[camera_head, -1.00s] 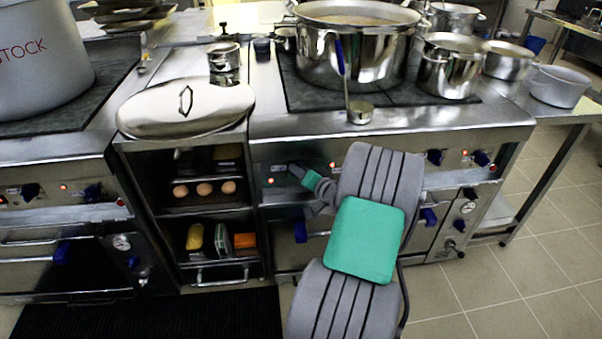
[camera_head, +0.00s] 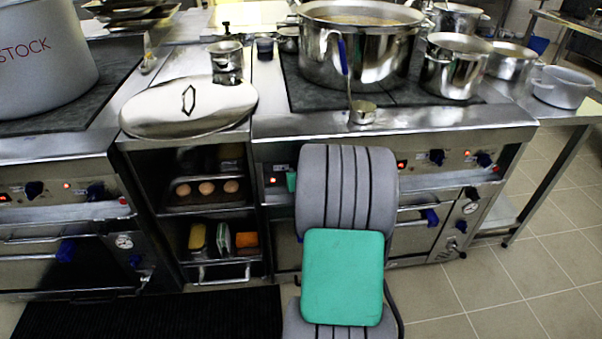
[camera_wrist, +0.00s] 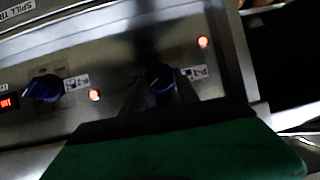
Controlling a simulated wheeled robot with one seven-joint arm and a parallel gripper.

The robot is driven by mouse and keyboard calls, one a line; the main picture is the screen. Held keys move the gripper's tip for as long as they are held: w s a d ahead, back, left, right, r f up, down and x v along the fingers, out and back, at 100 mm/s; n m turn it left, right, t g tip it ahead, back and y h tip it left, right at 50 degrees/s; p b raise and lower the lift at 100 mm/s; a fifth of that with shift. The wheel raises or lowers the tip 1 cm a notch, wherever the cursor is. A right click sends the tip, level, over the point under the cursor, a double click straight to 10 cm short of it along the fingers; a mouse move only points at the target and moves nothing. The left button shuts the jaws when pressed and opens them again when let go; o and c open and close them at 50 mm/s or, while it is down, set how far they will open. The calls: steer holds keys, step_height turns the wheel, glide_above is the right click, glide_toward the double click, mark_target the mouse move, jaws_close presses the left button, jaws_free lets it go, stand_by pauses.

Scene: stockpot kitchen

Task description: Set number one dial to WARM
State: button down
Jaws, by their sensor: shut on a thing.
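In the wrist view a dark dial with a blue top (camera_wrist: 158,74) sits on the steel control panel (camera_wrist: 115,60). My gripper (camera_wrist: 160,93) is shut on this dial, with a dark finger on each side of it. A small label is beside the dial, but I cannot read its number or its WARM mark. A second blue dial (camera_wrist: 43,88) is to the left, apart from my gripper. In the head view my arm hides the held dial and most of the gripper; only a green edge shows beside the arm.
To the left are a lid (camera_head: 188,106) and open shelves with eggs (camera_head: 206,188). Blue handles (camera_head: 430,218) stick out below the panel. Floor at right is clear.

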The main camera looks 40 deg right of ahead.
stand_by(0.4)
steer(key=c, duration=0.9)
jaws_free()
steer(key=p+v, duration=0.1)
steer(key=v, duration=0.7)
steer(key=shift+w+a, duration=0.1)
